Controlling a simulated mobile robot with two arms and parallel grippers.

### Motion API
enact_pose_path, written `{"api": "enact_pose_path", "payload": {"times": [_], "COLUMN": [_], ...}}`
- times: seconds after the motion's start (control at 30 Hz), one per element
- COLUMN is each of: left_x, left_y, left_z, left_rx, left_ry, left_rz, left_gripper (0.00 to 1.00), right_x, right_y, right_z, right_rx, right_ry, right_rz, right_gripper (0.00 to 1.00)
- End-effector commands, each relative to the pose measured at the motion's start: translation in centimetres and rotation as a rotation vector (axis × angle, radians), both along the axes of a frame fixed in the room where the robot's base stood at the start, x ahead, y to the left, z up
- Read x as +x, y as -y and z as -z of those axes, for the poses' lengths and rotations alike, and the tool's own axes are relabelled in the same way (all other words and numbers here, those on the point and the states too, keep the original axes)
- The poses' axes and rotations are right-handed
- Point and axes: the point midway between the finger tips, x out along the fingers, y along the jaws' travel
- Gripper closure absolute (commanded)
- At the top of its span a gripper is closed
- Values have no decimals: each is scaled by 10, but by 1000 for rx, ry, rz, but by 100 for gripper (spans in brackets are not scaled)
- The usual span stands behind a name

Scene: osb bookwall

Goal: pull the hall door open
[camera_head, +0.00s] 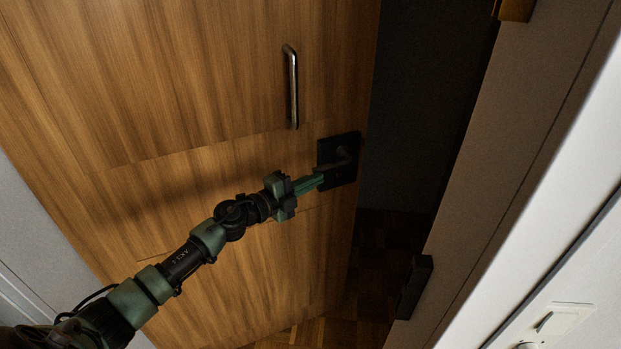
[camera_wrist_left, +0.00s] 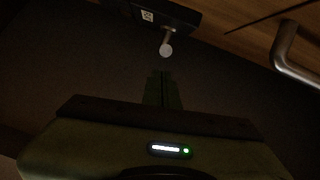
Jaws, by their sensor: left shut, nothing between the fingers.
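The hall door (camera_head: 215,110) is wooden and stands ajar, with a dark gap between its right edge and the frame. A dark lever handle (camera_head: 343,159) sits on a black plate (camera_head: 324,150) near that edge. My left gripper (camera_head: 318,181) is shut and empty, with its green fingertips just below and left of the lever. In the left wrist view, the closed fingers (camera_wrist_left: 163,78) point toward the lever's round end (camera_wrist_left: 167,48) and look apart from it; I cannot tell the exact distance. My right gripper is not in view.
A vertical metal pull bar (camera_head: 292,88) is fixed on the door above the lever; it also shows in the left wrist view (camera_wrist_left: 285,52). A pale door frame (camera_head: 500,160) stands right of the gap, with a dark block (camera_head: 414,287) on it. A light switch (camera_head: 564,318) is at lower right.

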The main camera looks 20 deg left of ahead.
Motion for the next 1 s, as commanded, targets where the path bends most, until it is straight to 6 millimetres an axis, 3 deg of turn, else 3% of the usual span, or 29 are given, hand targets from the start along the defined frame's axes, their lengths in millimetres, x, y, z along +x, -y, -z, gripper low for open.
{"api": "enact_pose_path", "payload": {"times": [0.57,0.67,1.0], "left_x": [10,22,94], "left_y": [-11,-20,-82], "left_z": [1,2,3], "left_rx": [-1,-2,-1], "left_ry": [1,3,5], "left_rz": [-3,-27,-178], "left_gripper": [100,100,100], "right_x": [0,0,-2], "right_y": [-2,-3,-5], "right_z": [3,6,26], "right_rx": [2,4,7], "right_ry": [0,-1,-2], "right_rz": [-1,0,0], "right_gripper": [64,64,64]}}
